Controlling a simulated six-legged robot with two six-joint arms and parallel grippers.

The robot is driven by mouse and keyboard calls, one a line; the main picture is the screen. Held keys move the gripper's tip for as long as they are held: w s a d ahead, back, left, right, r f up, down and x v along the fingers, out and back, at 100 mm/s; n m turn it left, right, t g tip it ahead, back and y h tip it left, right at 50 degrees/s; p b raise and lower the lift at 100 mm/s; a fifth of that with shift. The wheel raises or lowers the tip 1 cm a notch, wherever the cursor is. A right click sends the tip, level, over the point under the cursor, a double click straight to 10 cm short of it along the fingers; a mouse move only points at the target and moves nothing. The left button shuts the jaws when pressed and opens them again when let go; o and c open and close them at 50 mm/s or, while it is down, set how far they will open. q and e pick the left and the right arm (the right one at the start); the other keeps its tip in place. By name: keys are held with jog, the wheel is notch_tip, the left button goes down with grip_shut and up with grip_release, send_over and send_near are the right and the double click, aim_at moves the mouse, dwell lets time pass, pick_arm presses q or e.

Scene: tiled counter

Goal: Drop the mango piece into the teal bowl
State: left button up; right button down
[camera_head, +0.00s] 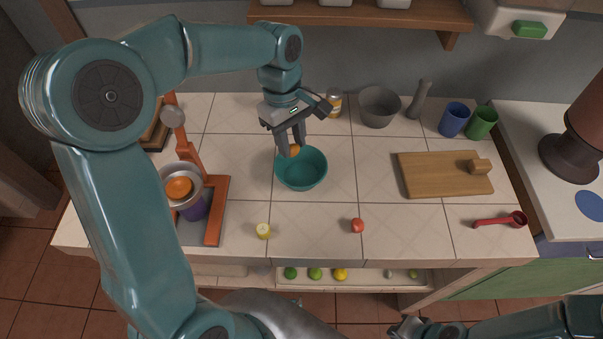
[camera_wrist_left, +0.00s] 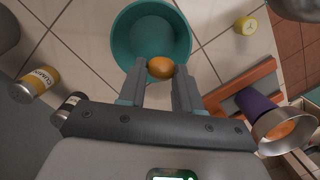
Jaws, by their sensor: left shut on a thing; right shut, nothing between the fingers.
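The mango piece (camera_head: 295,151) is a small orange lump between the fingertips of my left gripper (camera_head: 292,147). The left gripper is shut on it and points down over the back left part of the teal bowl (camera_head: 305,176). In the left wrist view the mango piece (camera_wrist_left: 161,68) shows between the two fingers, in front of the near rim of the teal bowl (camera_wrist_left: 150,35). The bowl looks empty where I can see inside. My right gripper (camera_head: 405,329) is low at the bottom edge, away from the counter, shut and empty.
A juicer stand (camera_head: 214,210) with an orange piece (camera_head: 179,187) in its metal funnel is left of the bowl. A yellow piece (camera_head: 263,231) and a red piece (camera_head: 357,225) lie in front. A can (camera_head: 334,105) and grey mortar (camera_head: 379,107) stand behind; a cutting board (camera_head: 440,180) lies right.

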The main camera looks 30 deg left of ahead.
pick_arm(q)
jog(key=shift+r, duration=0.1)
jog(key=o, duration=1)
jog(key=shift+s, duration=0.1)
jog(key=shift+c, duration=0.2)
jog(key=shift+o, duration=0.6)
notch_tip(320, 180, up, 16)
jog(key=a+p, duration=0.1)
jog(key=a, duration=0.1)
jog(key=shift+w+a+p, duration=0.2)
jog(key=shift+w+p, duration=0.15)
jog(key=shift+w, duration=0.1)
